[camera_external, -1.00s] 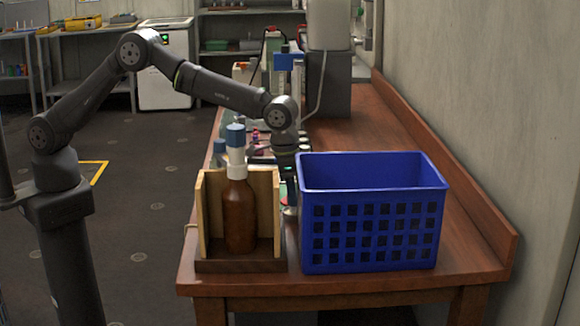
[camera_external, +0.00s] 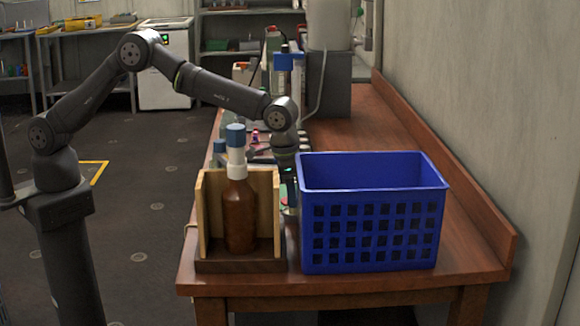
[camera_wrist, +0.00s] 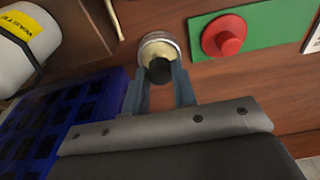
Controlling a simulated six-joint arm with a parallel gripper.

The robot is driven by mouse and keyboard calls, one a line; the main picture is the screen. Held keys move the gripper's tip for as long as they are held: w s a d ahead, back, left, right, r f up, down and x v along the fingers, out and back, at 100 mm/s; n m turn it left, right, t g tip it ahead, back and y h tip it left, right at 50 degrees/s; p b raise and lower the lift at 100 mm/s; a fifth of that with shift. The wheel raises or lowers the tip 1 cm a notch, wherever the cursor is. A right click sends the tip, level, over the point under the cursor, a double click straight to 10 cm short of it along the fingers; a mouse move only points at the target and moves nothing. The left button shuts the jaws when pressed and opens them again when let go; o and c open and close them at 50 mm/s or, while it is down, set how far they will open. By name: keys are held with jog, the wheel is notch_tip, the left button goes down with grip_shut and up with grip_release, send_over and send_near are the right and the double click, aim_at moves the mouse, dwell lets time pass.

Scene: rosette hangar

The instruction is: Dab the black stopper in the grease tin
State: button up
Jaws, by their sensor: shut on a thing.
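In the wrist view, my gripper (camera_wrist: 160,82) is shut on the black stopper (camera_wrist: 159,71), held between its two fingertips. The grease tin (camera_wrist: 157,42) is a round metal tin with pale cream grease inside. The stopper overlaps the near part of the tin's opening in this view. I cannot tell whether the stopper touches the grease. In the external view, my gripper (camera_external: 291,192) points down between the wooden bottle stand and the blue crate, and its tips are partly hidden. The stopper cannot be made out there.
The blue crate (camera_external: 372,252) stands right of my gripper. A brown bottle (camera_external: 239,215) stands in a wooden holder (camera_external: 240,266) to the left. A red button (camera_wrist: 224,36) on a green plate (camera_wrist: 262,27) lies beside the tin. A white "WASTE" container (camera_wrist: 18,60) is at upper left.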

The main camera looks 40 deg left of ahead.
dwell(0.4)
jog(key=shift+r, duration=3.75)
